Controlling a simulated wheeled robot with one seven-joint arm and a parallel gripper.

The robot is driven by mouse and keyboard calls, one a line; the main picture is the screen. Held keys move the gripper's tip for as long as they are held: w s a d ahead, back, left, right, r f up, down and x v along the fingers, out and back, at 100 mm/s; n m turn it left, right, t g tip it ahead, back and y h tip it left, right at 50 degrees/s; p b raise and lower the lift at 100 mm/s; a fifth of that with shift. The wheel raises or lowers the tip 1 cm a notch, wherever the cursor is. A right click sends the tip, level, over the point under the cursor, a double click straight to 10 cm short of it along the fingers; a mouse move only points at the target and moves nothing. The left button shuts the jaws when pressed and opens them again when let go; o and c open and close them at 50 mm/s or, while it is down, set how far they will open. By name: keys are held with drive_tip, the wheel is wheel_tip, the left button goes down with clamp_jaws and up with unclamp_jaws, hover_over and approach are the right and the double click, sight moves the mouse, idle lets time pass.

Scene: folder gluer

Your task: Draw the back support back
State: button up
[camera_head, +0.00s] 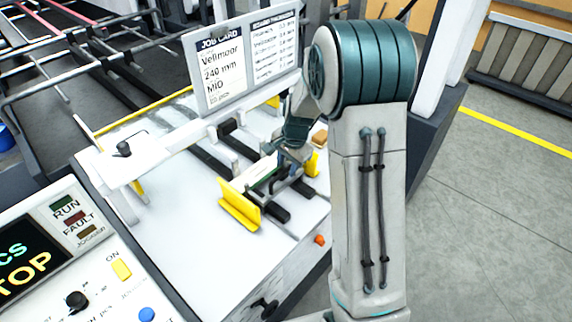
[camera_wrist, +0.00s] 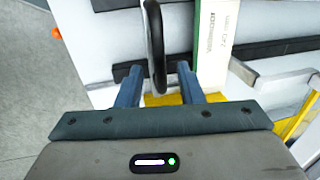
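My gripper (camera_wrist: 158,80) is open in the wrist view, its two fingers apart. A black upright loop-shaped handle (camera_wrist: 155,45) stands between them, nearer the left finger; I cannot tell whether they touch. I cannot tell for certain which part is the back support. A yellow angled plate (camera_head: 240,204) stands on the white machine bed, left of my gripper (camera_head: 290,165) in the head view. A second yellow part (camera_head: 313,163) shows just right of the gripper. A white carton stack with a green edge (camera_wrist: 213,45) lies right of the handle. My wrist partly hides this area in the head view.
Dark rails (camera_head: 205,157) cross the white bed. A job card board (camera_head: 243,62) reading Vellmoor, 240 mm, MID stands behind. A control panel (camera_head: 85,260) with switches is at the front left. An orange knob (camera_head: 319,240) sits on the bed's front side. Open floor lies right.

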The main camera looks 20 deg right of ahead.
drive_tip(key=shift+f, duration=0.45)
